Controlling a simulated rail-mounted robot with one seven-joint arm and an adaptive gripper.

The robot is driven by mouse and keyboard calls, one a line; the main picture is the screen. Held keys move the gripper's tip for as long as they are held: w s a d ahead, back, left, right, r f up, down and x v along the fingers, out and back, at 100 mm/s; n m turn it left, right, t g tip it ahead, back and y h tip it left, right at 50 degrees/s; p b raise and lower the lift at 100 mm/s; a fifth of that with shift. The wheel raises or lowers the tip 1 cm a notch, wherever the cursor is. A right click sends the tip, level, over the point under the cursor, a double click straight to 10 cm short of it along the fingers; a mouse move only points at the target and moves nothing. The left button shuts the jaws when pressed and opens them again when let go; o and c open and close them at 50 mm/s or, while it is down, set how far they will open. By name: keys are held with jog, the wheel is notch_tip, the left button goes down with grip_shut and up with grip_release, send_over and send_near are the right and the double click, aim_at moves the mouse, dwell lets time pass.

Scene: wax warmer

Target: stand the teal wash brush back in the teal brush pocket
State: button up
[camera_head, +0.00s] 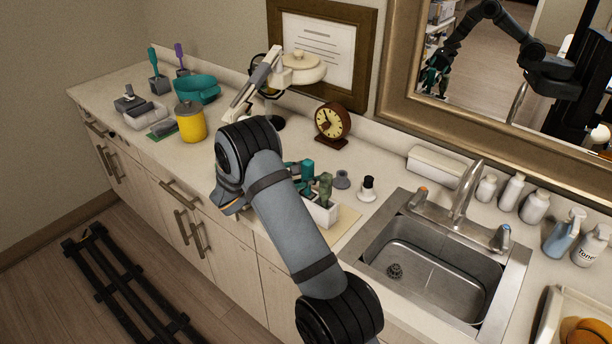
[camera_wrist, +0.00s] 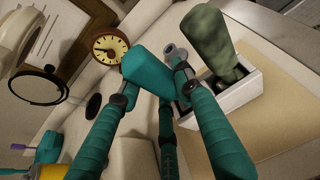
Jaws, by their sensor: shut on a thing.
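The teal wash brush (camera_wrist: 155,68) is between the teal fingers of my gripper (camera_wrist: 150,92) in the wrist view, its wide head up and tilted. The fingers are shut on it and hide its lower part. In the head view the brush (camera_head: 307,168) shows just past my arm, left of a green brush (camera_head: 325,183). The green brush stands in a white holder (camera_head: 322,214), which also shows in the wrist view (camera_wrist: 241,93). My fingers partly cover the holder's left side. I cannot see the teal pocket, or whether the brush's lower end is inside the holder.
A mat (camera_head: 347,224) lies under the holder. A grey cup (camera_head: 342,179) and a small dark-topped bottle (camera_head: 368,188) stand behind it. The sink (camera_head: 435,270) is to the right, and a clock (camera_head: 332,122) behind. A yellow canister (camera_head: 190,122) and teal bowl (camera_head: 197,89) stand left.

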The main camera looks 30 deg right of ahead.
jog(key=shift+f+b, duration=0.6)
jog(key=shift+f, duration=0.1)
jog(key=o, duration=1.3)
jog(key=shift+o, duration=0.2)
jog(key=shift+s+a+r, duration=0.1)
jog(key=shift+a+r, duration=0.05)
jog(key=shift+a, duration=0.05)
jog(key=p+v, duration=0.3)
jog(key=v, duration=0.4)
jog(key=shift+a, duration=0.25)
dwell(0.6)
jog(key=shift+s+r, duration=0.1)
jog(key=shift+r, duration=0.05)
